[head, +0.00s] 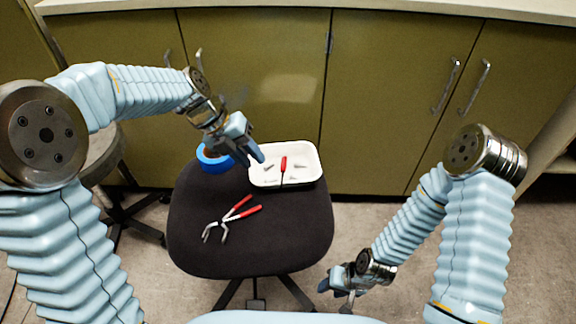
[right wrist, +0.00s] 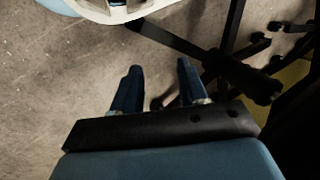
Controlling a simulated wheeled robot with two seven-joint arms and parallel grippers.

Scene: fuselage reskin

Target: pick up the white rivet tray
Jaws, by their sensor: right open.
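The white rivet tray (head: 308,177) lies on the back right of a dark chair seat in the head view. It holds a red-handled tool (head: 284,165) and a few small grey pieces. My left gripper (head: 256,160) is at the tray's left edge, its fingers pointing down toward the rim. I cannot tell whether it touches the rim or how far its jaws are apart. My right gripper (head: 338,287) is low, right of the chair and away from the tray. In the right wrist view its two fingers (right wrist: 157,88) are apart with nothing between them.
The dark chair seat (head: 270,235) also carries a roll of blue tape (head: 214,160) left of the tray and red-handled pliers (head: 231,218) in front. Olive cabinets (head: 260,80) stand close behind. Chair legs (right wrist: 225,68) spread near my right gripper. Floor right of the chair is open.

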